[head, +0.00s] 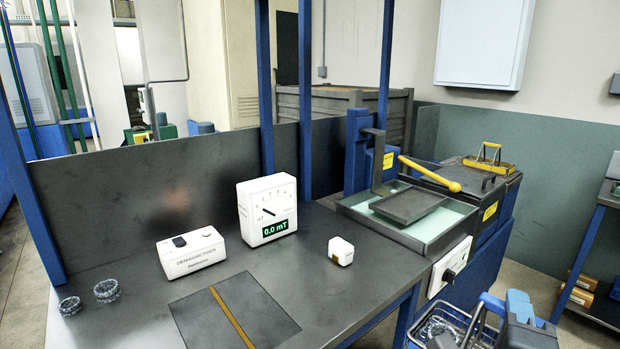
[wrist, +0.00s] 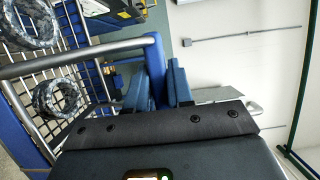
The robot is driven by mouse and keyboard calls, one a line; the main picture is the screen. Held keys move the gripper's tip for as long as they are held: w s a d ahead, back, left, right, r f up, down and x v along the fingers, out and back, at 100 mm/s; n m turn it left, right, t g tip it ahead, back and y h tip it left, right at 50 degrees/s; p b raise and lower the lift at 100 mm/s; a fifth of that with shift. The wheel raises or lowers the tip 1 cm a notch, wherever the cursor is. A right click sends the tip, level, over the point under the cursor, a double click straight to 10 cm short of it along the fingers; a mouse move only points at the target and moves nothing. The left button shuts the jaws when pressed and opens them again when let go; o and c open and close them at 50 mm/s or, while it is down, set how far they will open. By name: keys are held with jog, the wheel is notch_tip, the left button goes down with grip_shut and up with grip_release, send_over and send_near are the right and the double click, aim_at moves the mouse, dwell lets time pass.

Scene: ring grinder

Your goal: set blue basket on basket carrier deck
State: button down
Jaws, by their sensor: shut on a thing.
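The blue basket (head: 437,322), a wire-mesh basket with a blue rim, is at the bottom right of the head view, beside the bench and cut off by the picture edge. Grey patterned rings lie in it. It also shows at the left of the wrist view (wrist: 92,75) with two rings. My gripper (head: 496,304) is shut on the basket's handle; its blue fingers also show in the wrist view (wrist: 163,84). A dark flat tray (head: 408,205), apparently the carrier deck, hangs from a bracket over a pale green liquid bath. It looks empty.
A white control box (head: 450,267) sits on the bath's front. A yellow-handled carrier (head: 488,160) stands on the dark box behind. The bench holds a demagnetiser (head: 191,249), a meter (head: 267,210), a small white block (head: 341,251) and two rings.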

aim_at(459, 314)
jog(key=w+a+f+n+y, duration=0.1)
jog(key=f, duration=0.2)
jog(key=w+f+n+t+y, duration=0.1)
jog(key=w+f, duration=0.1)
jog(key=f, duration=0.1)
jog(key=w+a+f+t+y, duration=0.1)
jog(key=f+y, duration=0.1)
jog(key=f, duration=0.2)
jog(key=shift+w+a+n, duration=0.15)
jog(key=shift+a+n, duration=0.2)
jog(key=shift+n, duration=0.05)
jog(key=s+a+f+n+y, duration=0.2)
jog(key=f+y, duration=0.1)
jog(key=f, duration=0.7)
jog(key=s+a+f+n+t+y, duration=0.1)
jog(key=s+a+f+y, duration=0.1)
jog(key=f, duration=0.8)
jog(key=shift+s+a+n+y, duration=0.4)
jog(key=shift+s+a, duration=0.2)
jog(key=shift+s, duration=0.15)
